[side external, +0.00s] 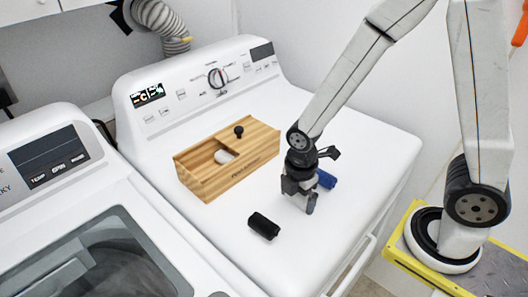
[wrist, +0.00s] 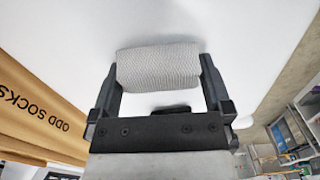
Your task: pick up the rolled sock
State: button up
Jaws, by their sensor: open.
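A light grey ribbed rolled sock (wrist: 158,64) lies between the two fingers of my gripper (wrist: 160,82) in the wrist view. Its ends reach close to both fingers; whether they touch is unclear. My gripper (side external: 299,194) points down over the white machine top in the side view, its jaws open. There the grey sock cannot be made out clearly behind the fingers. A black rolled sock (side external: 264,225) lies in front and to the left of my gripper. A blue rolled sock (side external: 327,179) lies just behind it to the right, partly hidden.
A wooden box (side external: 238,179) with a black-knobbed lid (side external: 250,139) stands left of my gripper, partly open, with a white roll (side external: 223,156) inside. It also shows in the wrist view (wrist: 30,108), lettered "ODD SOCKS". The machine top (side external: 365,150) is clear to the right.

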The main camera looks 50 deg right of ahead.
jog(key=shift+c, duration=0.2)
jog(key=c, duration=0.8)
jog(key=shift+c, duration=0.2)
jog(key=shift+r, duration=0.15)
jog(key=shift+r, duration=4.85)
